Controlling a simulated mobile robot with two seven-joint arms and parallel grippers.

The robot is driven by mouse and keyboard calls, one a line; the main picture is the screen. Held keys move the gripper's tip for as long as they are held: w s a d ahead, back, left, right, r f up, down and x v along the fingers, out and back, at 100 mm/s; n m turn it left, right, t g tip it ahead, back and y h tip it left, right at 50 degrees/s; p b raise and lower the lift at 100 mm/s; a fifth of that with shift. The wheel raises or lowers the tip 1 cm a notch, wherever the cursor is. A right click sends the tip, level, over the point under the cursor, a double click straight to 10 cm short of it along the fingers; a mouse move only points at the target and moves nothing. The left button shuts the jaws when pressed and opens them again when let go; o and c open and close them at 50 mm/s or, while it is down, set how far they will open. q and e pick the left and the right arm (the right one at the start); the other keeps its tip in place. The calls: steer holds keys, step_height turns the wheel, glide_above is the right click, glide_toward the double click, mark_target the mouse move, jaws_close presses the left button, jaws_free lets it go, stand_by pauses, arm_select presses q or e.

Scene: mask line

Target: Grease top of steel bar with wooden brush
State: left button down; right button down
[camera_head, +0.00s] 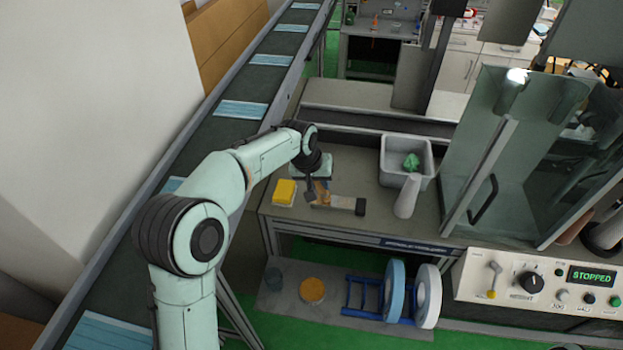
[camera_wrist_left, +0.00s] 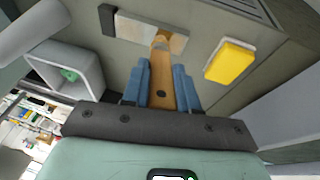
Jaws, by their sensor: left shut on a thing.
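The steel bar (camera_head: 343,203) lies flat on the grey workbench, with a dark block at its right end. In the left wrist view the bar (camera_wrist_left: 134,27) shows grey, with a tan tint near the brush. The wooden brush (camera_wrist_left: 161,88) is held between the blue fingers of my left gripper (camera_wrist_left: 162,78). In the head view my left gripper (camera_head: 318,186) is over the bar's left part, partly hidden by my wrist. The brush tip reaches the bar's top and seems to touch it; a small gap cannot be ruled out. My right gripper is not seen.
A yellow sponge-like block (camera_head: 284,192) lies left of the bar. A grey bin (camera_head: 390,178) with a green crumpled thing (camera_head: 411,163) and a pale cylinder (camera_head: 407,196) are to the right. A glass guard (camera_head: 480,150) stands further right. A conveyor with masks (camera_head: 271,60) runs along the left.

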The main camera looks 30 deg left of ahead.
arm_select(q)
steer(key=shift+w+d+f+p, duration=0.15)
steer(key=shift+w+d, duration=0.15)
steer(key=shift+d, duration=0.75)
steer(key=shift+w+d+r+p, duration=0.15)
steer(key=shift+w+d, duration=0.1)
steer(key=shift+d, duration=0.8)
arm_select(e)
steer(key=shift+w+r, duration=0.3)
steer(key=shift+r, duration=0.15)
arm_select(q)
steer(key=d, duration=0.2)
steer(key=w+d+p, duration=0.1)
steer(key=shift+w+d, duration=0.1)
steer(key=shift+d, duration=0.25)
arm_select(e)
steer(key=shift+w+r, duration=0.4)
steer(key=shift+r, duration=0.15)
arm_select(q)
steer(key=shift+r, duration=0.1)
